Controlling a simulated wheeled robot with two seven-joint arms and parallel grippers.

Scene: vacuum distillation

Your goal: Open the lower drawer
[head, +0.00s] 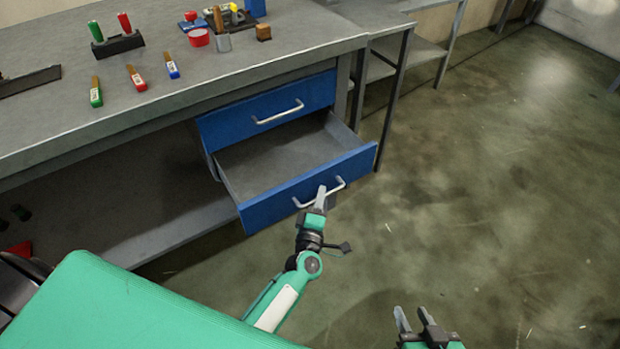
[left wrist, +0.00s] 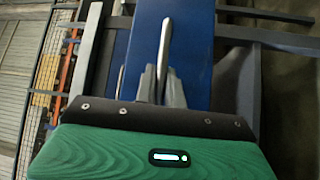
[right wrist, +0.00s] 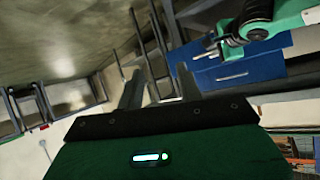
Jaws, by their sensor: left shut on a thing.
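The lower drawer (head: 310,188) is blue and stands well pulled out below the bench, its empty grey inside (head: 285,157) showing. Its silver handle (head: 338,184) is on the front panel. My left gripper (head: 321,196) is shut on this handle; the handle bar also shows between the fingers in the left wrist view (left wrist: 165,50). The upper drawer (head: 265,110) is shut, with its own silver handle (head: 278,113). My right gripper (head: 415,322) is low over the floor at the bottom right, its fingers apart and empty; it also shows in the right wrist view (right wrist: 152,90).
A dark table leg (head: 394,100) stands right of the drawers. The floor (head: 480,200) to the right is clear.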

